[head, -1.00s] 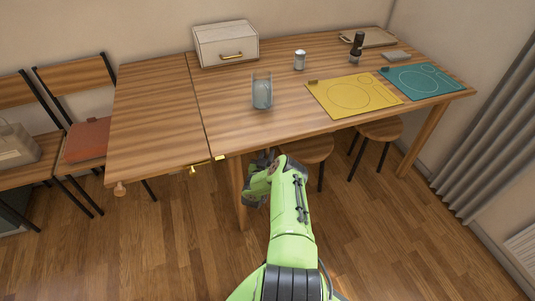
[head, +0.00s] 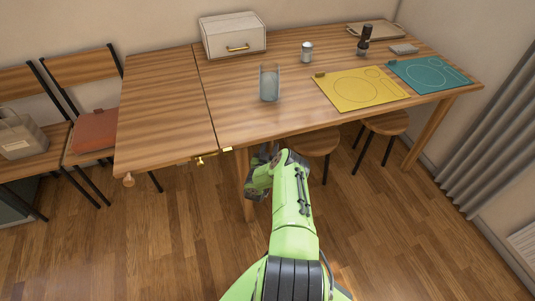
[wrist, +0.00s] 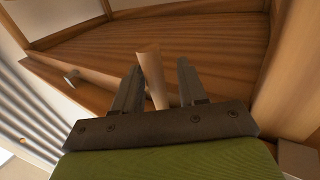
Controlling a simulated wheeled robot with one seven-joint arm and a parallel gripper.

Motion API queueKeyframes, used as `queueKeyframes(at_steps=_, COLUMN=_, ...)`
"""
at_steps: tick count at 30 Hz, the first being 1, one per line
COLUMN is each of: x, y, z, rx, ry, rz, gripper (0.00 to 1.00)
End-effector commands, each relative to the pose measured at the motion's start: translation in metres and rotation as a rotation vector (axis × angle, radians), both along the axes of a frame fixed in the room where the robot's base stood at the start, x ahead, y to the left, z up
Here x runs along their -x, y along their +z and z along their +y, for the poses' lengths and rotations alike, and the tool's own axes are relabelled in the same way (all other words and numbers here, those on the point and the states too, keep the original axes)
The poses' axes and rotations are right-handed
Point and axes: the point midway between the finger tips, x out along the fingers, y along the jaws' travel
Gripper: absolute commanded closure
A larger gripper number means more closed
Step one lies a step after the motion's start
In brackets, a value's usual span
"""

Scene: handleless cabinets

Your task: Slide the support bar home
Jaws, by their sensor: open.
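A wooden table leaf (head: 165,110) lies level with the tabletop at the left. A rounded wooden knob (head: 128,181) shows under its front left corner; it may be the support bar's end. My gripper (head: 257,183) is low, below the table's front edge and near a table leg; its fingers are hard to make out there. In the wrist view my gripper (wrist: 155,88) is open. A pale wooden bar (wrist: 152,75) shows between its two fingers, and contact cannot be told. Whether it is the support bar is unclear.
A brass latch (head: 203,160) sits at the leaf's seam. A glass (head: 269,83), a yellow mat (head: 350,101) and a teal mat (head: 418,86) lie on the tabletop (head: 230,115). Stools (head: 318,143) stand under the table, chairs (head: 95,130) at the left. The floor in front is clear.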

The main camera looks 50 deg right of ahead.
Motion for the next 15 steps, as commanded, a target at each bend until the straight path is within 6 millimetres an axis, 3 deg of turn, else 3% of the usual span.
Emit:
queueKeyframes(at_steps=5, x=0.016, y=0.003, z=0.033, rx=-0.009, ry=0.002, rz=0.003, gripper=0.58)
queueKeyframes(at_steps=15, x=0.057, y=0.003, z=0.122, rx=-0.009, ry=0.004, rz=0.003, gripper=0.58)
